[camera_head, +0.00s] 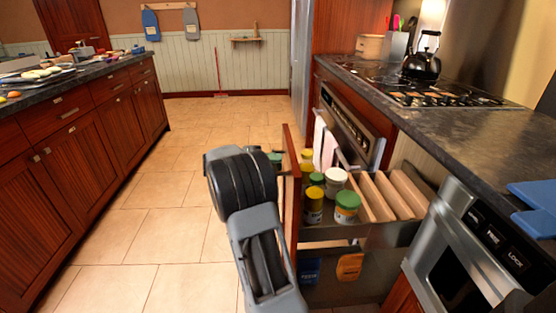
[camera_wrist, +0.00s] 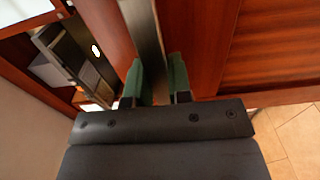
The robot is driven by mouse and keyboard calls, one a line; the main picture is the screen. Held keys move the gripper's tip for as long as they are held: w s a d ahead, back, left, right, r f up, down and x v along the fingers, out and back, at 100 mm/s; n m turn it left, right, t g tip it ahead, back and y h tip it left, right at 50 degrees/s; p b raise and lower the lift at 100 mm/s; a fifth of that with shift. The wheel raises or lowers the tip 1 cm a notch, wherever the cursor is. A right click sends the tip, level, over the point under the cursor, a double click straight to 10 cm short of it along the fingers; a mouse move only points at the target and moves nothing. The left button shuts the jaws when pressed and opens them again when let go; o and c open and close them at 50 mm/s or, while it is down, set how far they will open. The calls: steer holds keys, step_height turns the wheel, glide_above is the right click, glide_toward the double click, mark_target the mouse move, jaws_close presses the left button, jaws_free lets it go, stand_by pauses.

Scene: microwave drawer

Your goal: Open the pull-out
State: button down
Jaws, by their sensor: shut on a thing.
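The pull-out (camera_head: 291,200) stands well out from the counter on the right, its tall, thin red-brown wooden front facing the aisle. Its upper tray holds several jars with green, yellow and white lids (camera_head: 346,200) and wooden dividers (camera_head: 390,192). In the wrist view its wooden front (camera_wrist: 195,40) fills the upper middle, with a metal bar handle (camera_wrist: 145,40) running along it. My gripper (camera_wrist: 158,85) has its green fingertips on either side of this handle and is shut on it. In the head view my arm hides most of the grip.
An oven with hanging towels (camera_head: 325,140) is behind the pull-out, and a microwave drawer (camera_head: 470,255) is in front of it. A kitchen island (camera_head: 75,155) stands on the left. The tiled floor (camera_head: 160,215) between is clear.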

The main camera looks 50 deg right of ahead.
steer(key=shift+p+v, duration=0.55)
steer(key=shift+v, duration=1.95)
steer(key=shift+r, duration=0.1)
steer(key=c, duration=1)
jaws_free()
steer(key=shift+c, duration=0.2)
steer(key=p+v, duration=1.2)
steer(key=p, duration=1)
